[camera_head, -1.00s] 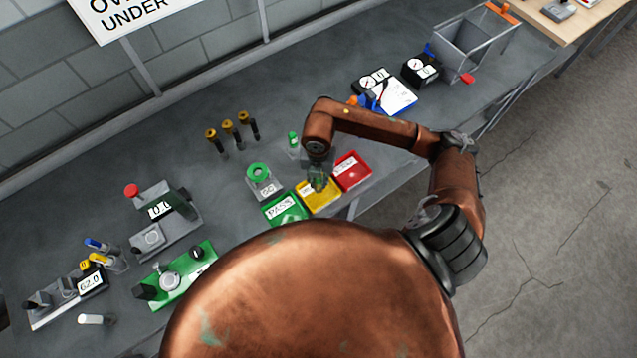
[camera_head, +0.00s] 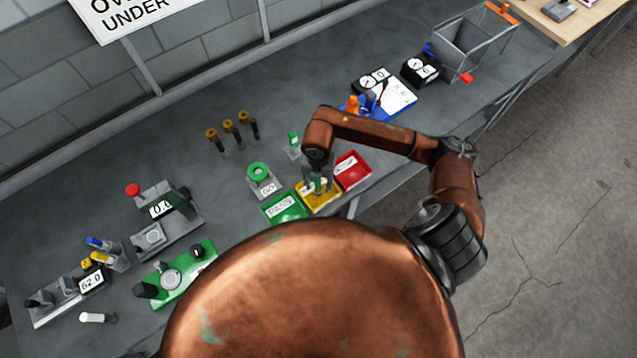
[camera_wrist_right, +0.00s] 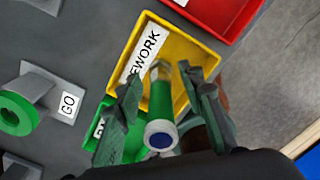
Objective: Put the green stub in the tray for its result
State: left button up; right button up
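The green stub (camera_wrist_right: 160,112), with a blue near end and a silvery far end, stands between the fingers of my right gripper (camera_wrist_right: 158,75) in the right wrist view. The fingers are spread, with a gap on each side of the stub. They are over the yellow REWORK tray (camera_wrist_right: 180,50), which also shows in the head view (camera_head: 328,203). I cannot tell whether the stub touches the tray floor. The green PASS tray (camera_head: 290,211) and the red tray (camera_head: 353,170) flank it. My left gripper is not in view.
A GO gauge with a green ring (camera_head: 258,171) and a small green-topped block (camera_head: 294,141) stand behind the trays. Several yellow-topped pins (camera_head: 228,126) stand further back. A green fixture (camera_head: 178,277) and a display device (camera_head: 160,212) are at left. Bare bench lies between.

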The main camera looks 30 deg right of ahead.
jog(key=shift+r, duration=0.25)
notch_tip(320, 180, up, 12)
jog(key=shift+f+b, duration=0.1)
jog(key=shift+b, duration=0.55)
